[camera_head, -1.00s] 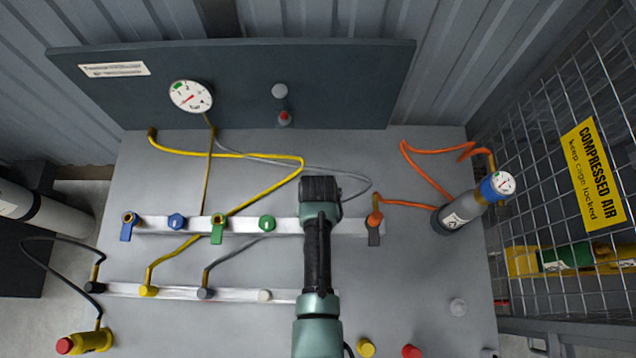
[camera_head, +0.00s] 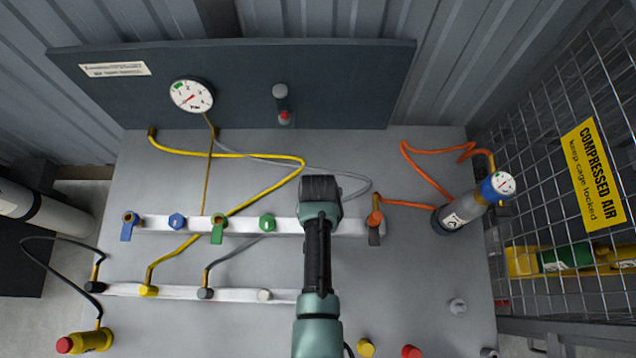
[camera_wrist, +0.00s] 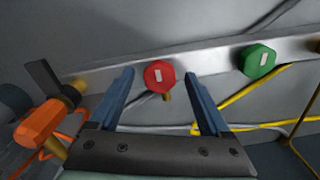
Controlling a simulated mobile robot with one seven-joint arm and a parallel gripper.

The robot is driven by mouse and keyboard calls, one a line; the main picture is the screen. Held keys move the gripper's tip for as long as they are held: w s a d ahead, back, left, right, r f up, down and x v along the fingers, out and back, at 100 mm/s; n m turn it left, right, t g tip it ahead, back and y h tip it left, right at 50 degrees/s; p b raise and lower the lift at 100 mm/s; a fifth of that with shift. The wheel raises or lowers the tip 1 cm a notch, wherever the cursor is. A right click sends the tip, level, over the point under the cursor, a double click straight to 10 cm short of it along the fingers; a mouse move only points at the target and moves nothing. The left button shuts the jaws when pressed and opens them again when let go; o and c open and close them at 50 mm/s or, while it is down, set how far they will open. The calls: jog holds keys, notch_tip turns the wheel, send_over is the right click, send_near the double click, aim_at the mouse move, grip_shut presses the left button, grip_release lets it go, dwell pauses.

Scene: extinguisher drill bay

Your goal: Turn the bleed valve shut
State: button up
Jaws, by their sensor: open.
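A red six-sided knob (camera_wrist: 159,76) with a white bar mark sits on the pale rail in the wrist view. My gripper (camera_wrist: 161,73) is open, its two blue fingers to either side of this knob, with space visible on both sides. I cannot tell whether the fingertips reach its depth. In the head view my gripper (camera_head: 320,190) and arm hide the knob. No label shows which valve is the bleed valve. A green knob (camera_wrist: 257,60) is to the right in the wrist view and an orange valve with a dark lever (camera_wrist: 40,122) to the left.
The upper rail (camera_head: 190,224) also carries a blue knob (camera_head: 177,221), a blue lever (camera_head: 129,228) and a green lever (camera_head: 218,230). Yellow, grey and orange hoses cross the bench. A grey cylinder (camera_head: 461,211) stands at right beside the wire cage (camera_head: 545,150).

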notch_tip(320, 180, up, 13)
jog(key=shift+b, duration=0.4)
jog(key=shift+f, duration=0.1)
dwell(0.4)
